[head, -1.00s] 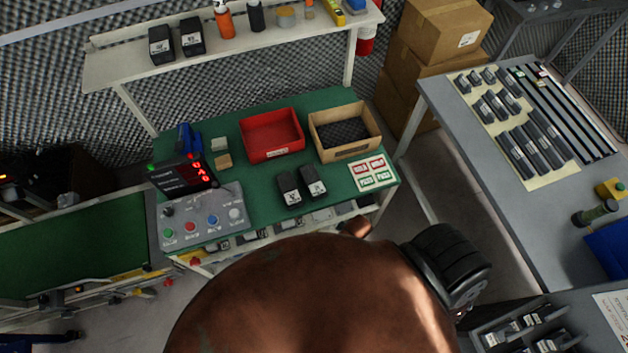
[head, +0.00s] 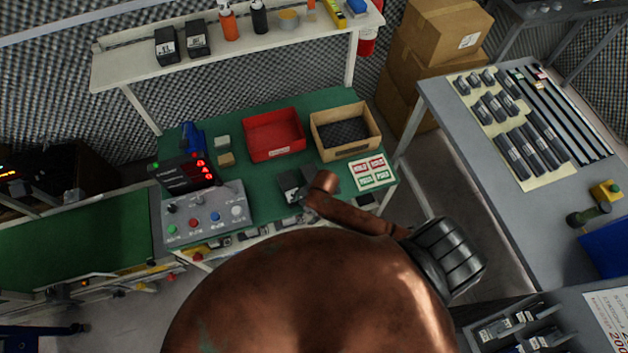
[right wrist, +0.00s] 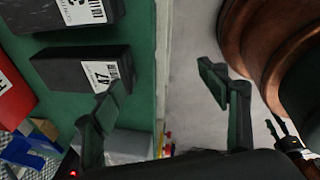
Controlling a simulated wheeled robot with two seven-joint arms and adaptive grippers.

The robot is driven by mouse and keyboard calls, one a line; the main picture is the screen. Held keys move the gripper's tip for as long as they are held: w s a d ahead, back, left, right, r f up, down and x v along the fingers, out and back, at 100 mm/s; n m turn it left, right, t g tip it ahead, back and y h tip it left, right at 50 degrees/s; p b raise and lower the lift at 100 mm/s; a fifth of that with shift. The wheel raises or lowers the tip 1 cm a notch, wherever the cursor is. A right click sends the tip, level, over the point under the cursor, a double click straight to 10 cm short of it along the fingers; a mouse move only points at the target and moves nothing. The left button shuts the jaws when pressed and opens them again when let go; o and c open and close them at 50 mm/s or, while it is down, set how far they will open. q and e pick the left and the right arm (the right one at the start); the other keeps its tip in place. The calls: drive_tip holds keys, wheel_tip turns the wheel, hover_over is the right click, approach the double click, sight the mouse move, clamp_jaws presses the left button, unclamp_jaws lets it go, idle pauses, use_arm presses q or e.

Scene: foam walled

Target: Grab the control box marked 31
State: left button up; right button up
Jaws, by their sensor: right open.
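Two dark control boxes lie side by side on the green bench. In the right wrist view the nearer one is the box marked 47 (right wrist: 75,68). The other box (right wrist: 35,14), at the top edge, is cut off; its label shows a 3 and the rest is out of frame. In the head view the left box (head: 287,182) shows, and my right arm covers much of the right one. My right gripper (right wrist: 160,85) is open and empty over the bench's front edge, one finger close to the 47 box.
A red tray (head: 274,152) and a cardboard tray (head: 373,145) stand behind the boxes. A button panel (head: 200,217) is to the left, a label sheet (head: 372,187) to the right. Two more dark boxes stand on the white shelf (head: 130,70) above. A grey table (head: 450,120) is at right.

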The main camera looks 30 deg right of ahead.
sight(314, 171)
drive_tip(key=w+d+n, duration=0.1)
drive_tip(key=w+n, duration=0.1)
drive_tip(key=n, duration=0.1)
drive_tip(key=w+d+r+n, duration=0.1)
drive_tip(key=w+n, duration=0.1)
drive_tip(key=n, duration=0.1)
drive_tip(key=w+d+r+n+g+h, duration=0.1)
drive_tip(key=w+n, duration=0.1)
drive_tip(key=n, duration=0.1)
drive_tip(key=shift+p, duration=0.3)
drive_tip(key=w+d+n, duration=0.1)
drive_tip(key=d+n, duration=0.1)
drive_tip(key=w+d+r+n+h, duration=0.1)
drive_tip(key=w+d+n, duration=0.1)
drive_tip(key=d, duration=0.1)
drive_tip(key=w+d+r+n+g, duration=0.1)
drive_tip(key=w+d+n, duration=0.1)
drive_tip(key=shift+d+r, duration=0.25)
drive_tip(key=shift+w+d+f+n, duration=0.1)
drive_tip(key=shift+d+n, duration=0.15)
drive_tip(key=shift+n, duration=0.05)
drive_tip(key=shift+f, duration=0.9)
drive_tip(key=f, duration=0.5)
drive_tip(key=shift+s+a+f, duration=0.1)
drive_tip(key=shift+s+f, duration=0.2)
drive_tip(key=shift+f, duration=0.05)
drive_tip(key=shift+c, duration=0.2)
drive_tip(key=c, duration=1.4)
drive_tip(key=shift+r, duration=0.1)
drive_tip(key=shift+c, duration=0.4)
